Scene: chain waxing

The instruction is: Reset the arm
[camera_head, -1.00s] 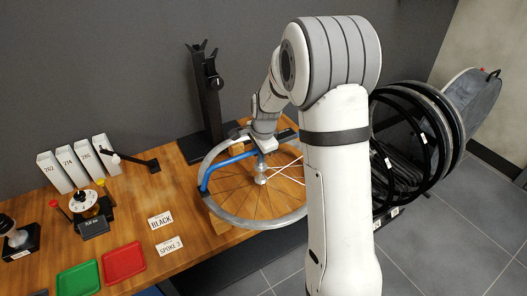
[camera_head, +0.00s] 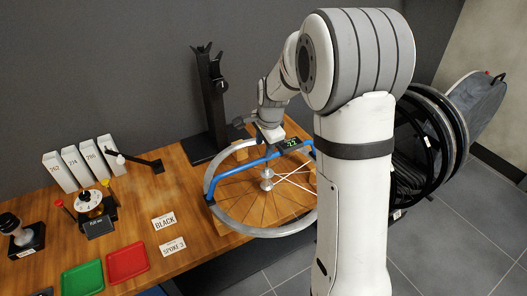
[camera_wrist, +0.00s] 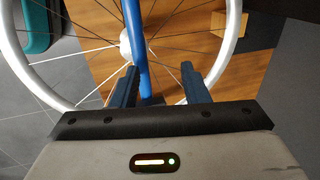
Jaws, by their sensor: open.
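My gripper (camera_head: 269,138) is above the spoked wheel (camera_head: 232,226), over a blue bar-shaped tool (camera_head: 238,165). In the wrist view my gripper (camera_wrist: 157,78) has its two dark fingers spread apart. The blue bar (camera_wrist: 134,45) runs up between them in the picture, closer to the left finger; I cannot tell whether it touches. The tool lies across the wheel and has a small lit display (camera_head: 292,144) at its right end. The wheel's hub (camera_head: 267,182) shows below the bar. My arm hides the wheel's right side.
A black stand (camera_head: 212,115) rises behind the wheel. White numbered boxes (camera_head: 80,168), a dial device (camera_head: 92,205), a green tray (camera_head: 82,279), a red tray (camera_head: 127,263) and label cards (camera_head: 163,221) are on the wooden table at left. Several black-rimmed wheels (camera_head: 440,130) stand at right.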

